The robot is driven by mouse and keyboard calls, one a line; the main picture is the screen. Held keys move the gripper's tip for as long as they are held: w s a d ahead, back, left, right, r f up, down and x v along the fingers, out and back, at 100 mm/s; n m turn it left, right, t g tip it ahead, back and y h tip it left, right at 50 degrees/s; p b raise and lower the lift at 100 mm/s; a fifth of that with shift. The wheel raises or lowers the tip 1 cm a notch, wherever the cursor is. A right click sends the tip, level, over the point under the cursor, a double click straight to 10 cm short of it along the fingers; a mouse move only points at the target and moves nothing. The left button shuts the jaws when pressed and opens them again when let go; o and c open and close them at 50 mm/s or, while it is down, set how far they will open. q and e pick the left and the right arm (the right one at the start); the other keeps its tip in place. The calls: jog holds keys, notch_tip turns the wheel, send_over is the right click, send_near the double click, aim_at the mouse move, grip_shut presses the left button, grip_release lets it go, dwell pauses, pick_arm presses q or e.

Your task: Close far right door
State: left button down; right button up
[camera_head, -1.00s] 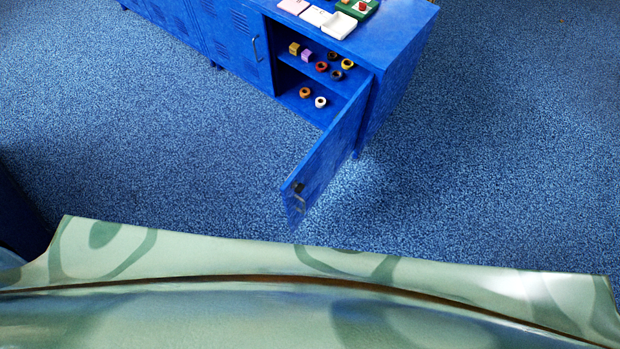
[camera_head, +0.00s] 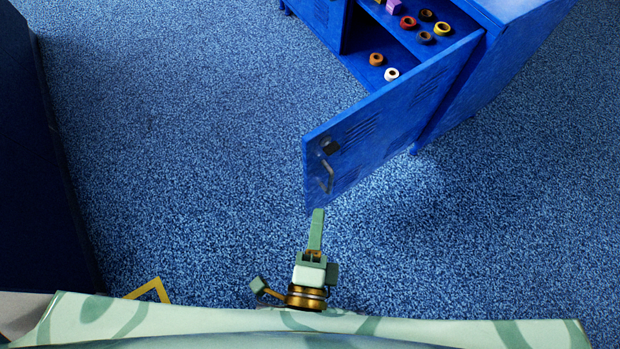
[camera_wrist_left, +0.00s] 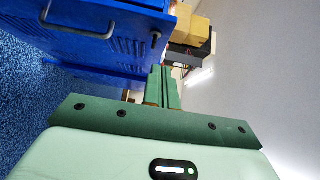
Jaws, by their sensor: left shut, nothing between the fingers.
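The far right door (camera_head: 390,125) of the blue cabinet stands open, swung out toward me, with a dark handle (camera_head: 326,172) near its free edge. My left gripper (camera_head: 317,222) is shut and empty, its fingertips near the lower free corner of the door; I cannot tell whether they touch. In the left wrist view, the shut green fingers (camera_wrist_left: 163,88) point toward a blue slatted cabinet surface (camera_wrist_left: 95,38) with a metal handle. My right gripper is not in view.
A dark blue piece (camera_head: 35,170) stands at the left. Blue carpet (camera_head: 200,130) is clear left of the door. Boxes (camera_wrist_left: 188,35) show in the wrist view.

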pick_arm(q)
send_near(315, 144)
jog(key=w+d, duration=0.2)
jog(key=d, duration=0.1)
jog(key=shift+w+a+r, duration=0.1)
jog(key=shift+w+a, duration=0.55)
jog(key=shift+w, duration=0.25)
jog(key=shift+w+a, duration=0.6)
jog(key=shift+w, duration=0.35)
